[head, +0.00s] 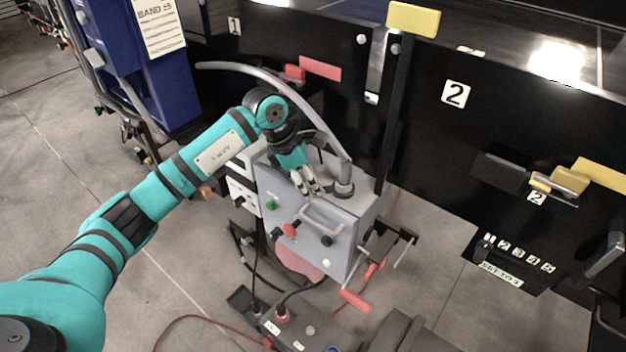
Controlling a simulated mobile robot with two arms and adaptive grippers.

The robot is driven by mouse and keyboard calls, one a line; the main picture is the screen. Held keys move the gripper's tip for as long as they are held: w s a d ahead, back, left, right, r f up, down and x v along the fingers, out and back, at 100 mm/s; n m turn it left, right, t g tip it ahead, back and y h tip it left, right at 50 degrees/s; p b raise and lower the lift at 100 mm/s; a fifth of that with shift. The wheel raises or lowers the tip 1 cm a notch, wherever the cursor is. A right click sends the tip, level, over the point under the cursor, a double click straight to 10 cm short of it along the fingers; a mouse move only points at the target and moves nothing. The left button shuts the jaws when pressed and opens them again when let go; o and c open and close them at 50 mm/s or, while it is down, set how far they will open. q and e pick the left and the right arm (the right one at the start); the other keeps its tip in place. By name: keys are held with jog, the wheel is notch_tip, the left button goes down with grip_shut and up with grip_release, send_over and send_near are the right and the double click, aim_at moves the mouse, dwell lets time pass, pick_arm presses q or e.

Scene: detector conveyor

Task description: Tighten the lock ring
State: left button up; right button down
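A grey box (328,240) stands in the middle of the head view, with a handle, knobs and buttons on its front. A curved grey pipe comes down onto its top and ends in a dark ring-like collar (343,189), which looks like the lock ring. My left gripper (306,188) reaches in from the left and points down at the top of the box, just left of the collar and apparently apart from it. Its light fingertips are close together; I cannot tell whether they are open or shut. No object shows between them. My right gripper is not in view.
A dark control unit (290,325) and cables lie in front. Grey floor (160,270) is open at the left.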

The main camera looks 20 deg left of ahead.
pick_arm(q)
jog(key=shift+w+d+f, duration=0.1)
jog(key=shift+d+f, duration=0.15)
jog(key=shift+f, duration=0.4)
grip_shut()
